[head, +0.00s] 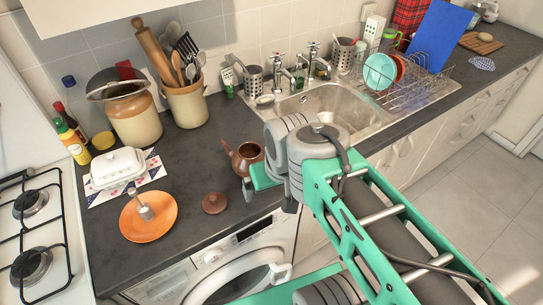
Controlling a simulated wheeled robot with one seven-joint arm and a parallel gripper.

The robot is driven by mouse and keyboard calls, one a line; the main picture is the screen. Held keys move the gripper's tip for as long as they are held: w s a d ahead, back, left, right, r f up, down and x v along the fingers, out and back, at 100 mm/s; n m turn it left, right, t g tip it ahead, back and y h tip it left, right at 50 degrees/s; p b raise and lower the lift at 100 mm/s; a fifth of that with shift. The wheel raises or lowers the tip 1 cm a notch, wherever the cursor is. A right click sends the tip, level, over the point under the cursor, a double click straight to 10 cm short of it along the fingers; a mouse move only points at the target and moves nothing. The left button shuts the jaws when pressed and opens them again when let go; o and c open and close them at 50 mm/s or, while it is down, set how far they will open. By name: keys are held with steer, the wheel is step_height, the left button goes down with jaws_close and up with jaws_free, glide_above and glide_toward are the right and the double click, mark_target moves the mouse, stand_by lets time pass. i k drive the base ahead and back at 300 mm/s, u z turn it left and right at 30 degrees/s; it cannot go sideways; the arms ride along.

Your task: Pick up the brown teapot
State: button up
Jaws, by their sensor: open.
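The brown teapot (246,156) stands on the dark counter in front of the sink, its spout toward the left. It is open at the top, and its right side is partly hidden by my arm. A round brown lid (214,203) with a knob lies apart on the counter, left of and nearer than the teapot. My gripper (262,182) is open beside the teapot, on its near right side. Most of the gripper is hidden behind my wrist, and I cannot tell whether it touches the teapot.
An orange plate (148,217) with a small grey object and a white butter dish (117,166) stand to the left. A utensil crock (186,101) stands behind. The sink (335,108) is to the right, the washer (235,262) below. Bare counter lies left of the teapot.

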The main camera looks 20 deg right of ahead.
mark_target(240, 165)
steer(key=k, duration=0.5)
steer(key=u, duration=4.05)
steer(key=k, duration=1)
steer(key=z, duration=1.05)
steer(key=i, duration=0.5)
